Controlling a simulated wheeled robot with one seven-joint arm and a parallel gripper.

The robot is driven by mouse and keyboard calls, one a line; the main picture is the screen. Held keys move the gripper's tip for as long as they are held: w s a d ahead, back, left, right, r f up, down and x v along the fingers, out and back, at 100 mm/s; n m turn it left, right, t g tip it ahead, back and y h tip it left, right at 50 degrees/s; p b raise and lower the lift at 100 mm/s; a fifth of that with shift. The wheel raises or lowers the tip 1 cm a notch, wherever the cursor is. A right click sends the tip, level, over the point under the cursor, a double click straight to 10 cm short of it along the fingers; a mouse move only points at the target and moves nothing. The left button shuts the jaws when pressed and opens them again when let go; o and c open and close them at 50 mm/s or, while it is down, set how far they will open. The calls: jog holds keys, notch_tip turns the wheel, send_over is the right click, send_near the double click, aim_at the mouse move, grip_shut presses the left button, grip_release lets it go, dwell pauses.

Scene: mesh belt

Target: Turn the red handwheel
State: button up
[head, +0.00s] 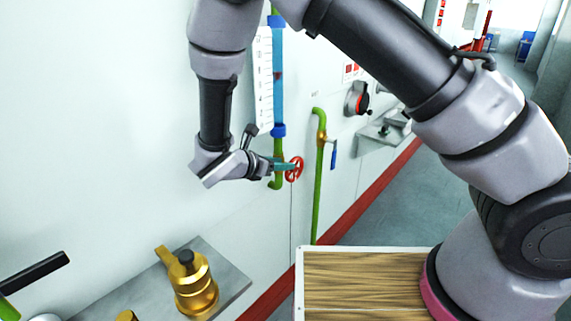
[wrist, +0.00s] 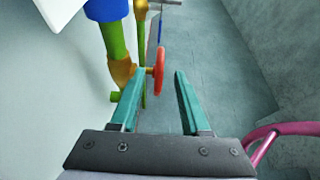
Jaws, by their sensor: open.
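The red handwheel (head: 294,169) sits on a brass valve on the green pipe by the wall, below the blue-capped tube. My gripper (head: 281,165) is at the wheel in the head view, coming from the left, and partly overlaps the valve. In the wrist view the handwheel (wrist: 159,69) shows edge-on, just beyond the tips and nearer the left finger. My gripper (wrist: 165,76) is open, with its two teal fingers apart and nothing between their inner faces. I cannot tell whether the left fingertip touches the wheel or the valve.
A second green pipe (head: 318,187) with a blue lever (head: 333,154) stands to the right of the wheel. A blue sight tube (head: 278,75) rises above the valve. A brass fitting (head: 192,287) stands on a grey shelf at the lower left.

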aim_at(301, 159)
jog(key=shift+f, duration=0.1)
jog(key=w+d+t+h, duration=0.1)
jog(key=w, duration=0.1)
jog(key=w+d+f+t+h, duration=0.1)
jog(key=w+d, duration=0.1)
jog(key=w+d+f+t, duration=0.1)
jog(key=w+d, duration=0.1)
jog(key=w, duration=0.1)
jog(key=shift+d+f+t+h, duration=0.15)
jog(key=shift+f+t+h, duration=0.05)
jog(key=shift+t+h, duration=0.2)
dwell(0.5)
grip_shut()
